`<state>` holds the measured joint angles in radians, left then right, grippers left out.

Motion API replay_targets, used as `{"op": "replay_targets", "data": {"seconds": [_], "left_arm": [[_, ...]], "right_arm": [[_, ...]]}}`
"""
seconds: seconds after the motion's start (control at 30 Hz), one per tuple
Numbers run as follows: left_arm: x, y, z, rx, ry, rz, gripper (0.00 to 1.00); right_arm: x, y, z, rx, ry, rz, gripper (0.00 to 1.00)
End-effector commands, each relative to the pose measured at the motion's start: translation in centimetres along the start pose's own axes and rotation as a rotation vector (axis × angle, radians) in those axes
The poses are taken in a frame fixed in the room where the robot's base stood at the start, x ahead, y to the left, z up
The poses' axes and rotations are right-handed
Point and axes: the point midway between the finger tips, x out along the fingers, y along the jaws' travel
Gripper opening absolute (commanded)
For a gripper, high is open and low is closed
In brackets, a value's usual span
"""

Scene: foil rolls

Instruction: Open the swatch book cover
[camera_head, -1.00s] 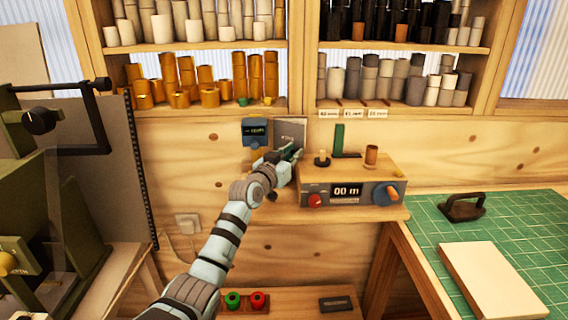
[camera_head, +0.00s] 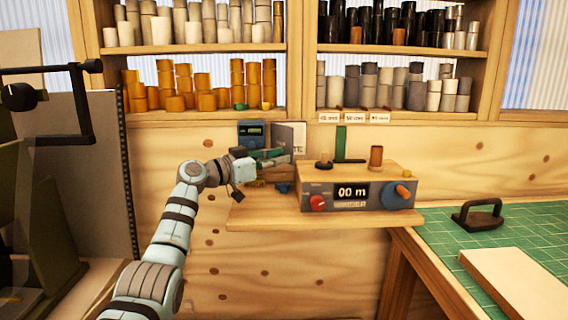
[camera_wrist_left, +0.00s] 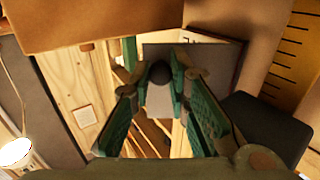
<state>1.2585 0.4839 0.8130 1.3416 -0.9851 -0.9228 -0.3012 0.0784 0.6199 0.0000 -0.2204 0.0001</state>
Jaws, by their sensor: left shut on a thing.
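The swatch book (camera_head: 291,136) stands upright against the wood wall behind the counter, showing a grey face. My left gripper (camera_head: 284,156), with green fingers, is just in front of its lower part. How far the cover stands from the pages is hard to tell. My right gripper is out of view.
A blue device (camera_head: 251,133) hangs left of the book. Right of the gripper is a wooden-topped meter box (camera_head: 358,190) with a red knob and orange handle. Foil rolls fill the shelves above. A green cutting mat (camera_head: 478,235) lies at right.

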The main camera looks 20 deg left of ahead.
Motion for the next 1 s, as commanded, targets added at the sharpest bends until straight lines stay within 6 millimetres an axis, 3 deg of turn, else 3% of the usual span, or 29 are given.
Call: {"op": "replay_targets", "data": {"seconds": [0.27,0.3,0.4,0.77,0.87,1.0], "left_arm": [[0.0,0.0,0.1,-0.001,-0.003,0.001,0.00],[0.1,0.0,0.1,-0.001,-0.003,0.001,0.23],[0.0,0.0,0.1,-0.001,-0.003,0.000,0.38],[-0.5,-0.1,0.1,0.000,-0.002,-0.003,0.38],[-2.1,-0.2,0.2,0.003,-0.003,-0.005,0.38],[-5.9,-0.2,0.3,0.005,-0.007,-0.005,0.38]], "right_arm": [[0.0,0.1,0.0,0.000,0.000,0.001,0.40],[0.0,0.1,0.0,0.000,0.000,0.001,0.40],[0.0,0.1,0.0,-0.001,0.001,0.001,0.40],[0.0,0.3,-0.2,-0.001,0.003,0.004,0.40],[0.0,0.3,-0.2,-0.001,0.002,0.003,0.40],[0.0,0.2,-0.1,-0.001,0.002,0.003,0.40]]}}
